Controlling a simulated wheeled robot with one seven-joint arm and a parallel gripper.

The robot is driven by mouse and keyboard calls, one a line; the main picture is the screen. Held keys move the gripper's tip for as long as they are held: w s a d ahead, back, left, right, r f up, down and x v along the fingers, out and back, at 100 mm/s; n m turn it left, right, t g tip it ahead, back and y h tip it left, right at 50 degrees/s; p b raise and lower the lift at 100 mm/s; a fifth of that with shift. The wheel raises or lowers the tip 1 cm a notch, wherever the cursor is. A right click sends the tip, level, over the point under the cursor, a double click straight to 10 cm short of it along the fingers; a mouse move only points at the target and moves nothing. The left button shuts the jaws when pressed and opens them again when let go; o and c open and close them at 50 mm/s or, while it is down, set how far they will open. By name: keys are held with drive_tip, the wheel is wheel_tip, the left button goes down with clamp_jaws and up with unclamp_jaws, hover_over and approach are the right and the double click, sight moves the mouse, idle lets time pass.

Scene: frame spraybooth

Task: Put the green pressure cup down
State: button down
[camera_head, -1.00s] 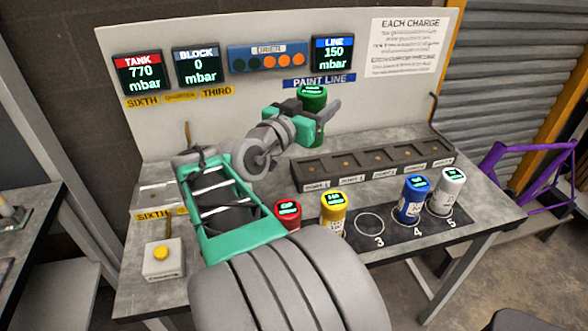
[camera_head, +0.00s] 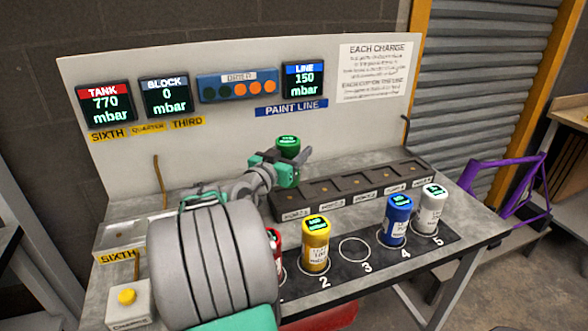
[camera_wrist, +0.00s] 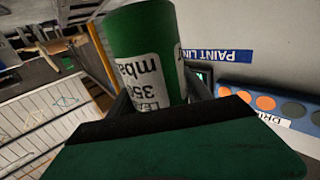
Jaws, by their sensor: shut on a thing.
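The green pressure cup (camera_head: 288,147) is held upright by my gripper (camera_head: 290,172) near the back of the bench, behind the left end of the black socket block (camera_head: 340,202). In the wrist view the green cup (camera_wrist: 143,42) fills the top middle between my fingers, its white label partly readable. My gripper is shut on it. Whether the cup's base touches anything is hidden by my gripper and arm. Ring 3 (camera_head: 354,249) on the dark mat is empty.
A yellow cup (camera_head: 315,245), a blue cup (camera_head: 396,222) and a white cup (camera_head: 432,210) stand on rings 2, 4 and 5. A red cup (camera_head: 276,240) is mostly behind my arm. A yellow button box (camera_head: 127,300) sits front left. The upright display panel (camera_head: 240,130) bounds the back.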

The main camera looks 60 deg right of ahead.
drive_tip(key=shift+w+d+f, duration=0.2)
drive_tip(key=shift+d+f, duration=0.4)
drive_tip(key=shift+f, duration=0.7)
drive_tip(key=shift+w+d+f, duration=0.15)
drive_tip(key=shift+d+f, duration=0.4)
drive_tip(key=shift+f, duration=0.7)
drive_tip(key=shift+w+d+f, duration=0.2)
drive_tip(key=shift+d+f, duration=0.4)
drive_tip(key=shift+f, duration=0.7)
drive_tip(key=shift+c, duration=2.3)
unclamp_jaws()
drive_tip(key=shift+f, duration=0.1)
drive_tip(key=shift+a, duration=0.15)
drive_tip(key=a+b, duration=0.2)
drive_tip(key=a, duration=0.9)
drive_tip(key=shift+w+a, duration=0.4)
drive_tip(key=shift+w, duration=0.05)
